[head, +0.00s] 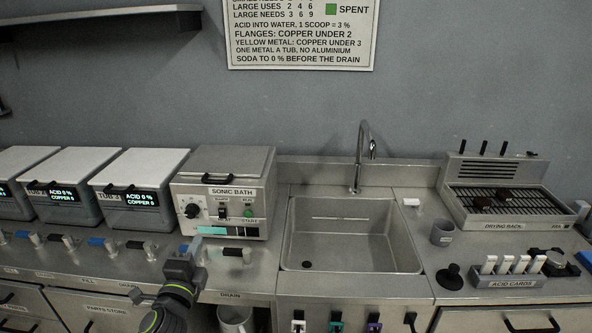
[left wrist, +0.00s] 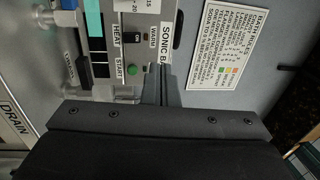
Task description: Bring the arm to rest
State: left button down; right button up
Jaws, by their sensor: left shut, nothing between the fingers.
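My left gripper (head: 195,244) reaches up from the bottom in the head view. It is shut and empty, in front of the sonic bath (head: 225,165), below its front panel. I cannot tell whether it touches anything. In the left wrist view the dark gripper body fills the lower part, and the sonic bath's panel (left wrist: 125,45) shows turned sideways, with a green START button (left wrist: 132,70). My right gripper is not in view.
Lidded tubs (head: 140,182) stand left of the bath, with valve handles along the counter front. A sink (head: 340,235) with a tall tap (head: 360,160) is right of it. A drying rack (head: 510,195), grey cup (head: 442,232) and acid cards (head: 512,265) stand further right.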

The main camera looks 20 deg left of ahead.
pick_arm(q)
jog(key=s+f+n+g+y, duration=0.1)
jog(key=s+f+n+g, duration=0.8)
jog(key=s+f+n, duration=0.4)
jog(key=s+d+f+n+g+h, duration=0.2)
jog(key=s+d+f+g, duration=0.15)
jog(key=s, duration=0.45)
jog(key=s+d+f+n+g+h, duration=0.1)
jog(key=s+d+f+g+h, duration=0.2)
jog(key=s, duration=0.5)
notch_tip(320, 180, down, 22)
jog(key=g+y, duration=0.1)
jog(key=s+f+g, duration=0.1)
jog(key=s+f, duration=1.4)
jog(key=f, duration=0.1)
jog(key=shift+s+d+f, duration=0.2)
jog(key=shift+s+f, duration=0.05)
